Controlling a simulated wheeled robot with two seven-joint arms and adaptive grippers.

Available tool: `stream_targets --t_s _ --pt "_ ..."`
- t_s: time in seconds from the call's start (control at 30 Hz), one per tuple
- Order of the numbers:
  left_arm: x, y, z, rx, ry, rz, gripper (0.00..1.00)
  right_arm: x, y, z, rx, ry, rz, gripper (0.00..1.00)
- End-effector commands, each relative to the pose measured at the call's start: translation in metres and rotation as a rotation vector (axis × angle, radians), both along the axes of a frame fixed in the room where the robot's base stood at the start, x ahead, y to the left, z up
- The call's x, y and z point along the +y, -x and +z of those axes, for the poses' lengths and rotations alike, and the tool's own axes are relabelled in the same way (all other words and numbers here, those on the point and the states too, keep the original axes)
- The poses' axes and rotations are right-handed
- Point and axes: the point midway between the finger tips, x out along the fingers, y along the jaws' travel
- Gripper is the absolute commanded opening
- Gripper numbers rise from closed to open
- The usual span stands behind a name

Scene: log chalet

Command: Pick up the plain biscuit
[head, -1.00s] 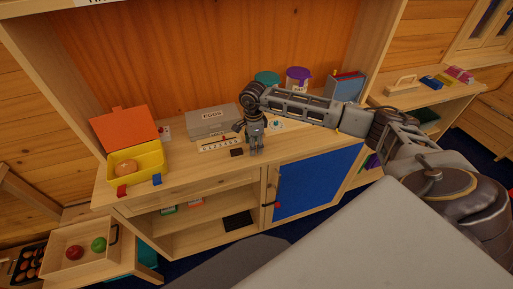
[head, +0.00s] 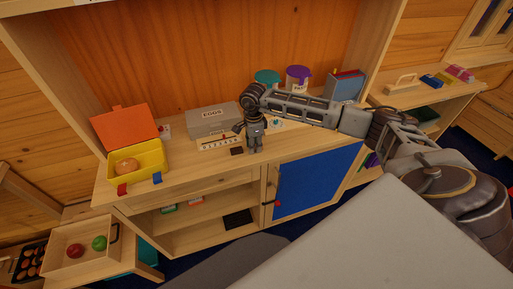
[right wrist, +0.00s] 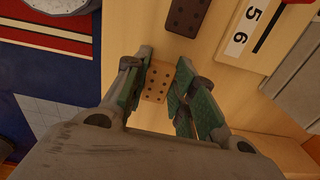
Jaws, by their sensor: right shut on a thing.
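The plain biscuit (right wrist: 157,83) is a light tan rectangle with dark dots. In the right wrist view it lies between the fingertips of my right gripper (right wrist: 160,72), which is shut on it. In the head view my right gripper (head: 255,148) points down at the front of the wooden counter and hides the plain biscuit. I cannot tell whether the biscuit is clear of the counter. A dark brown biscuit (right wrist: 186,15) lies just beyond the fingertips; in the head view it is the small dark piece (head: 236,151) left of the gripper. My left gripper is not in view.
Lidded jars (head: 298,79) are at the back. An open yellow box (head: 151,157) stands at the left. The counter's front edge is close.

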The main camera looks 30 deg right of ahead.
Motion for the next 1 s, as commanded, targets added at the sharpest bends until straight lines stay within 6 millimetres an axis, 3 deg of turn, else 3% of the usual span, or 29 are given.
stream_targets --t_s 0.47,1.0 --pt "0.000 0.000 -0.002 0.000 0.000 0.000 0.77 0.000 -0.001 0.010 -0.002 0.000 -0.001 0.16" --pt "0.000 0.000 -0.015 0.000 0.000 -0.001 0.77 0.000 -0.001 0.082 -0.003 0.000 0.000 0.16"
